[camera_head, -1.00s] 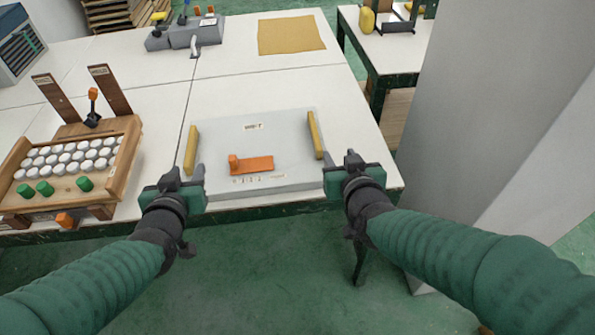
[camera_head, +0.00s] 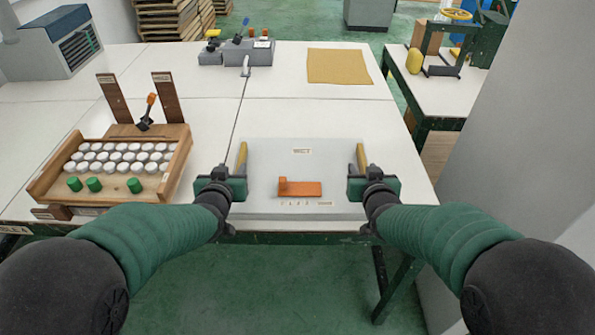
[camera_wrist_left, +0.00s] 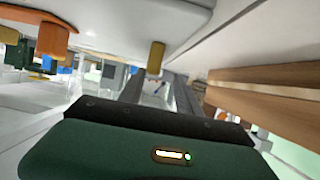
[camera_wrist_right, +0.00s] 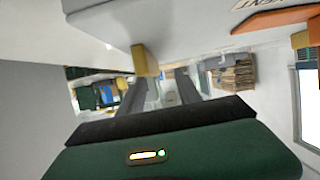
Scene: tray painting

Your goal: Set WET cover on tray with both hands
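The flat grey cover (camera_head: 300,162) lies on the white table, with a small label at its far edge and an orange handle-like block (camera_head: 303,189) on top. A yellow side handle stands at its left edge (camera_head: 242,156) and another at its right edge (camera_head: 361,155). My left gripper (camera_head: 235,170) is at the left handle; its fingers are apart, with the handle (camera_wrist_left: 157,57) near their tips. My right gripper (camera_head: 358,170) is likewise at the right handle (camera_wrist_right: 145,61), fingers apart. The wooden tray (camera_head: 173,172) with white and several green pieces stands left of the cover.
Two upright brown boards (camera_head: 167,97) and an orange-topped lever (camera_head: 150,104) stand behind the tray. A grey tool block (camera_head: 235,55) and a tan mat (camera_head: 338,66) lie farther back. A grey pillar (camera_head: 530,140) stands to the right. The table behind the cover is clear.

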